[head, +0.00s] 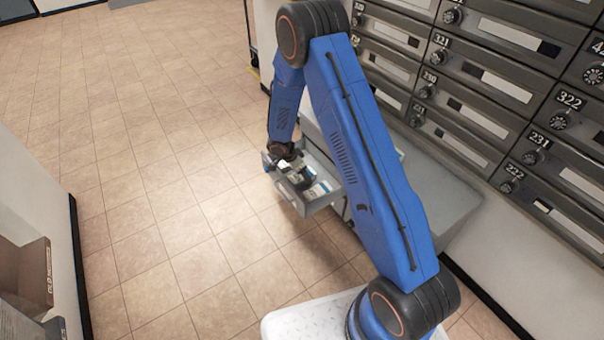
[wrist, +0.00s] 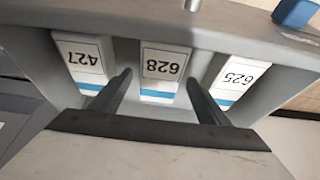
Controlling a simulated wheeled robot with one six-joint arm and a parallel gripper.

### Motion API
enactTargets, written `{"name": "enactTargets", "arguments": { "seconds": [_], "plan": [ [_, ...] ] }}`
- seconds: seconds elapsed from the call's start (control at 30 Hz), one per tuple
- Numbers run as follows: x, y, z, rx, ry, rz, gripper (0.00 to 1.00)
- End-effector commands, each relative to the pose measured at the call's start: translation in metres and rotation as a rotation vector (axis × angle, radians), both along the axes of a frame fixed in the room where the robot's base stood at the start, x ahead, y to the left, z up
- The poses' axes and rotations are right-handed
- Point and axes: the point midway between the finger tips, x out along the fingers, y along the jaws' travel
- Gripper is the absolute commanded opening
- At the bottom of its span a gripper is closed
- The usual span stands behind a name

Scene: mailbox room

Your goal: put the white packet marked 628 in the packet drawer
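The white packet marked 628 (wrist: 163,68) has a blue band and stands in the open grey drawer (wrist: 225,38), between packets 427 (wrist: 84,60) and 625 (wrist: 232,78). Its number appears upside down in the wrist view. My gripper (wrist: 158,78) is open, with one dark finger on each side of packet 628. A gap shows at the left finger; I cannot tell if the right finger touches the packet. In the head view my gripper (head: 290,166) is over the drawer (head: 325,203) and partly hides what is inside.
The drawer sticks out of a low grey cabinet (head: 430,190) below a wall of numbered mailboxes (head: 470,110). Tiled floor (head: 150,150) is open to the left. Cardboard boxes (head: 25,280) stand at the lower left edge.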

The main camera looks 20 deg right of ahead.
Motion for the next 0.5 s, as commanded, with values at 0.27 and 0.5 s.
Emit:
{"name": "enactTargets", "arguments": {
  "seconds": [0.27,0.5],
  "plan": [
    [-0.001,0.005,0.012,0.000,-0.003,0.000,0.70],
    [-0.005,0.020,0.051,0.000,-0.004,-0.001,0.70]
  ]
}}
